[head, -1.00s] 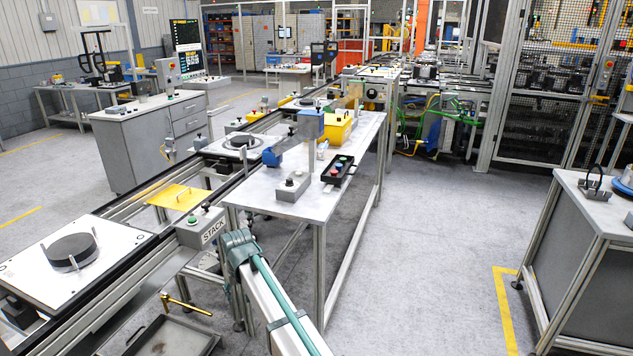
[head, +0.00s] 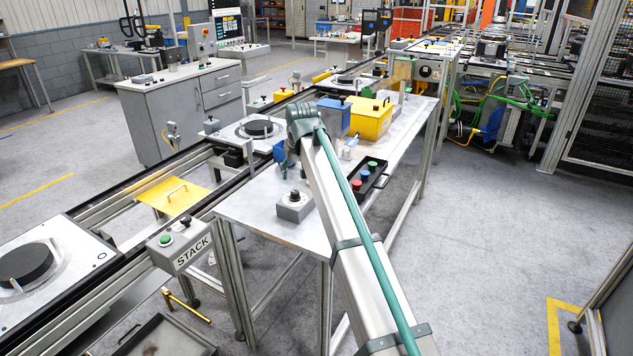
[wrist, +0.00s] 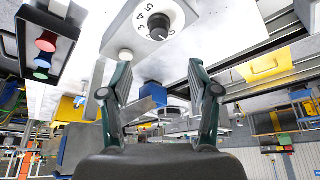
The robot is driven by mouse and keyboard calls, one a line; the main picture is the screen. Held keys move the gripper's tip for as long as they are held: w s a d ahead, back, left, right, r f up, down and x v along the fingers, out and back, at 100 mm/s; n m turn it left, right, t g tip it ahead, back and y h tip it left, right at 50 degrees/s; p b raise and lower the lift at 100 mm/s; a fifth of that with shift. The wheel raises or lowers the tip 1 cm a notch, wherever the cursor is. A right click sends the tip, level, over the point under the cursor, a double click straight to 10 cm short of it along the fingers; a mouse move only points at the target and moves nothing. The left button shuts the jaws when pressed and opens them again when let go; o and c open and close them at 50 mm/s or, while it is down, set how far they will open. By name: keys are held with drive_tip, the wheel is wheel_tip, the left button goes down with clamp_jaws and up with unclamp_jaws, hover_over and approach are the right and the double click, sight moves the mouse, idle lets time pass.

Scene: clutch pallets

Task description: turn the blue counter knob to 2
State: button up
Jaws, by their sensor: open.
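A grey box (head: 292,210) with a dark knob on top stands on the table's near part. In the wrist view its face carries a dark round knob (wrist: 159,25) in a white dial ring. The digits 3, 4 and 5 are readable; other marks are partly cut off. I cannot tell surely where the knob points, and it does not look blue. My gripper (wrist: 160,66) is open and empty, its fingers apart, with the dial beyond the fingertips. In the head view my arm reaches over the table, its wrist above and behind the grey box.
A black tray (head: 379,184) with red, green and blue buttons lies right of the grey box. A blue box (head: 333,117) and a yellow box (head: 371,120) stand farther back. The STACK button box (head: 180,246) is at the table's left, beside the conveyor.

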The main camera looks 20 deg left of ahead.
sight(295, 192)
drive_tip(key=p+x, duration=0.1)
drive_tip(key=x, duration=0.4)
drive_tip(key=p+x, duration=0.1)
drive_tip(key=x, duration=0.4)
drive_tip(key=shift+d+f, duration=0.15)
drive_tip(key=shift+f, duration=0.25)
drive_tip(key=shift+c, duration=0.3)
drive_tip(key=c, duration=1.1)
